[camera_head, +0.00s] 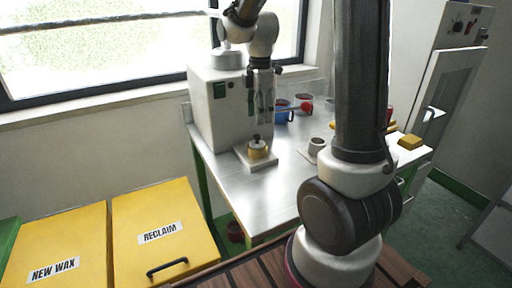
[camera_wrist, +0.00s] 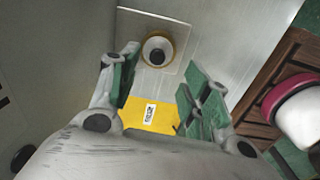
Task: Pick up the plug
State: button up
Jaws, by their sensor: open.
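The item that looks most like the plug (camera_head: 256,140) is a small dark-tipped, pale piece in the top of a round yellow mould (camera_head: 257,153), which stands on a pale plate (camera_head: 262,165) at the front of the injection machine. In the wrist view the pale piece with a dark centre (camera_wrist: 157,49) sits inside the yellow ring (camera_wrist: 169,36). My gripper (camera_head: 262,108) points down above the mould, apart from it. In the wrist view its green-padded fingers (camera_wrist: 158,72) are spread with nothing held between them.
The grey injection machine (camera_head: 215,112) stands just behind and left. Yellow bins marked NEW WAX (camera_head: 62,235) and RECLAIM (camera_head: 155,210) stand left.

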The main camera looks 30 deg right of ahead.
aim_at(257, 135)
jog(key=shift+n, duration=0.4)
jog(key=f, duration=0.8)
jog(key=shift+w+a+f, duration=0.25)
jog(key=shift+f, duration=0.1)
grip_shut()
